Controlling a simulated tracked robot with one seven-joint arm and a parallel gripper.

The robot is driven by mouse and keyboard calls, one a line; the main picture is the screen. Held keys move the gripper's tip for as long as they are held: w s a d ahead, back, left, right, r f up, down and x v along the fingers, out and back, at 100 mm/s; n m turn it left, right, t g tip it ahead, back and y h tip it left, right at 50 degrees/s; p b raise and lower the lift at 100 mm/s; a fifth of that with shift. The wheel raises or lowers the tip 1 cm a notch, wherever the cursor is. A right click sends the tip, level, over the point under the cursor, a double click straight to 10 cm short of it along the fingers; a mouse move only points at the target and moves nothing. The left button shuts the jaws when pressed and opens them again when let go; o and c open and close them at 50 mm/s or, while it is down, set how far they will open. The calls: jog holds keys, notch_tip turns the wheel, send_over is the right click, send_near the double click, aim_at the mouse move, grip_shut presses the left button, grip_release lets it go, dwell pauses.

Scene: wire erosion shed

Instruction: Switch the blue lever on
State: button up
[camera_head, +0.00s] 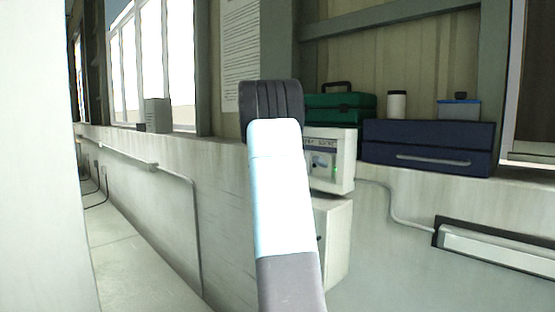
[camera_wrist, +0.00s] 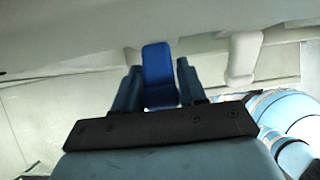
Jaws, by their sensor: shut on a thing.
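The blue lever (camera_wrist: 157,58) shows in the wrist view at the top middle, standing out from a pale surface. My gripper (camera_wrist: 158,84) has one finger on each side of it and is shut on it. The lower part of the lever is partly hidden between the fingers. In the head view my arm stands in front of the wall, and neither the lever nor my fingers can be seen there. I cannot tell the lever's on or off position.
In the wrist view a pale knob-like part (camera_wrist: 243,58) sits right of the lever. In the head view a white box with a small display (camera_head: 340,172) is partly behind my arm.

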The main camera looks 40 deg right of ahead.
dwell(0.3)
jog(key=o, duration=1)
jog(key=shift+c, duration=0.2)
jog(key=v, duration=1.3)
jog(key=shift+a+r, duration=0.2)
jog(key=shift+r, duration=0.05)
